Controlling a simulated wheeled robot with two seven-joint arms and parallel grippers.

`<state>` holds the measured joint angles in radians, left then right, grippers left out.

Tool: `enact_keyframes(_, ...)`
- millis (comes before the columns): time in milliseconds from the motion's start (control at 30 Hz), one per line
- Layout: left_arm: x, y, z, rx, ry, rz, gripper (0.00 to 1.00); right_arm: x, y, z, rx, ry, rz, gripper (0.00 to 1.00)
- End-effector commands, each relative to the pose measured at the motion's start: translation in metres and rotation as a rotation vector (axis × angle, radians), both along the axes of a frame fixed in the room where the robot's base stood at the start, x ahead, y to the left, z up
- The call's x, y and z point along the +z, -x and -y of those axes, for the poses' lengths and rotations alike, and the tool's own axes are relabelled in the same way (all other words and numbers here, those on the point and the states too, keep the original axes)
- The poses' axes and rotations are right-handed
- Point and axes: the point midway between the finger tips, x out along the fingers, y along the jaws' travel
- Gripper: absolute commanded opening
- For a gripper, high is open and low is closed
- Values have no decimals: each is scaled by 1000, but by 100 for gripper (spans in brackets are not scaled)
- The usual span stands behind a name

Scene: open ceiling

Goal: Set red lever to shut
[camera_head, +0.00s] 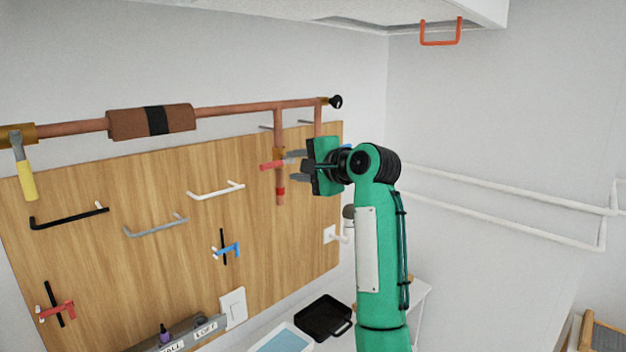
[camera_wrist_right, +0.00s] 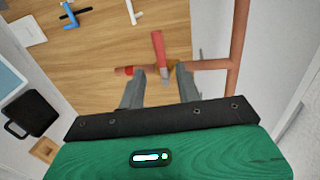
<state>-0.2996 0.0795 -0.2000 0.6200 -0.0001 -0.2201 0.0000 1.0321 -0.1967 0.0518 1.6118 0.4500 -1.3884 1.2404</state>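The red lever (camera_head: 271,165) sits on a brass valve (camera_head: 279,154) on a vertical copper pipe branch. In the head view the lever sticks out roughly level to the left, across the pipe. My right gripper (camera_head: 295,166) is at the valve from the right, its two fingers apart. In the right wrist view the red lever (camera_wrist_right: 158,50) points away from the gripper, with its near end between the fingertips (camera_wrist_right: 161,76). I see a gap on both sides, and cannot tell whether a finger touches it. My left gripper is in neither view.
A wooden board (camera_head: 130,210) carries several bar handles, a blue lever (camera_head: 228,250) and another red lever-like piece (camera_head: 57,311). A black tray (camera_head: 323,317) lies below. The horizontal copper pipe (camera_head: 240,109) runs above.

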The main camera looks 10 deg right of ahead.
Motion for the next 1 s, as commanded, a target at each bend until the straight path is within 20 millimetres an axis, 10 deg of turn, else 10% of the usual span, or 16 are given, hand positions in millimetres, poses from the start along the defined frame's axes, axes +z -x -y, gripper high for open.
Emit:
enact_keyframes(733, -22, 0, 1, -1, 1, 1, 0, 7, 37, 28, -2, 4, -1, 34)
enact_keyframes(1000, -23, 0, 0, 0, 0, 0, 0, -88, 40, 48, -36, 153, -34, 34)
